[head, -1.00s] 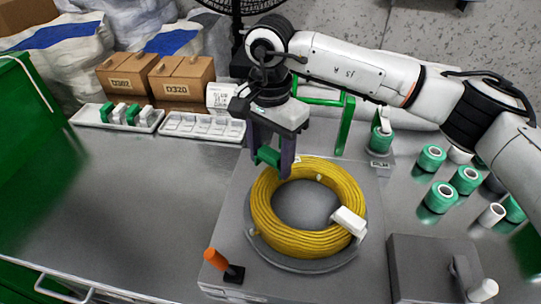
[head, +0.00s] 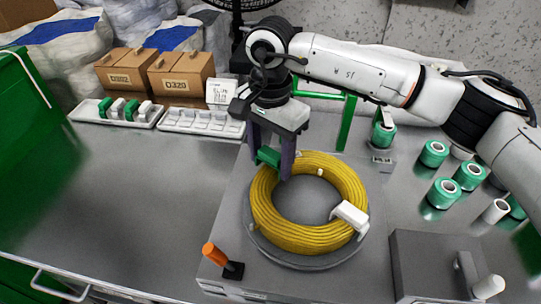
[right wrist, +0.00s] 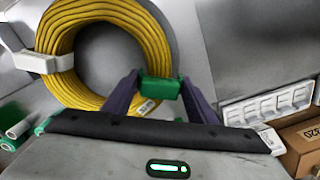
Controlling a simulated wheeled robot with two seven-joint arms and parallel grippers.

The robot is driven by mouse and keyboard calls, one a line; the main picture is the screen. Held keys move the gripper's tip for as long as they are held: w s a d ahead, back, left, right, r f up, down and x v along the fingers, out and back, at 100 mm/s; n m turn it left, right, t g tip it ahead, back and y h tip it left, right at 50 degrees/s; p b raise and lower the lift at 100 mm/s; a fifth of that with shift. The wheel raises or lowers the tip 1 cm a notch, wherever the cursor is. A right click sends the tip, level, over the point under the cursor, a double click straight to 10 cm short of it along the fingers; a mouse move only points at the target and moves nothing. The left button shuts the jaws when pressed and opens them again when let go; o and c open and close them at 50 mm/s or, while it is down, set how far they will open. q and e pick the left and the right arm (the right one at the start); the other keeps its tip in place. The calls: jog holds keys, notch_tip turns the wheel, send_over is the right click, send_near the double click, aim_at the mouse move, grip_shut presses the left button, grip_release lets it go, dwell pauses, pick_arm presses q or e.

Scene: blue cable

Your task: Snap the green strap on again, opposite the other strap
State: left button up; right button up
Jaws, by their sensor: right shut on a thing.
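A yellow cable coil (head: 262,205) lies on a round plate on a grey stand; the right wrist view shows it too (right wrist: 155,45). A white strap (head: 350,215) wraps the coil's lower right side. My right gripper (head: 272,166) is shut on the green strap (head: 267,156), at the coil's upper left edge, roughly across from the white strap. In the right wrist view, the green strap (right wrist: 159,89) sits between the fingertips and overlaps the coil's rim. I cannot tell whether it touches the cable or sits above it. My left gripper is out of view.
A tray with green and white straps (head: 101,117) and an emptier white tray (head: 201,129) stand at the back left. An orange-handled lever (head: 219,258) rises from the stand's front left. Green rolls (head: 442,193) stand at right. The table's left is clear.

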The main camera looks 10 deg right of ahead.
aim_at(270, 153)
jog(key=shift+f, duration=0.25)
jog(key=shift+f+b, duration=0.35)
jog(key=shift+b, duration=0.25)
dwell(0.3)
jog(key=o, duration=0.7)
jog(key=shift+o, duration=0.2)
jog(key=o, duration=0.6)
jog(key=shift+c, duration=0.2)
jog(key=shift+r, duration=0.1)
jog(key=shift+r+p, duration=1.9)
jog(key=shift+r, duration=1.5)
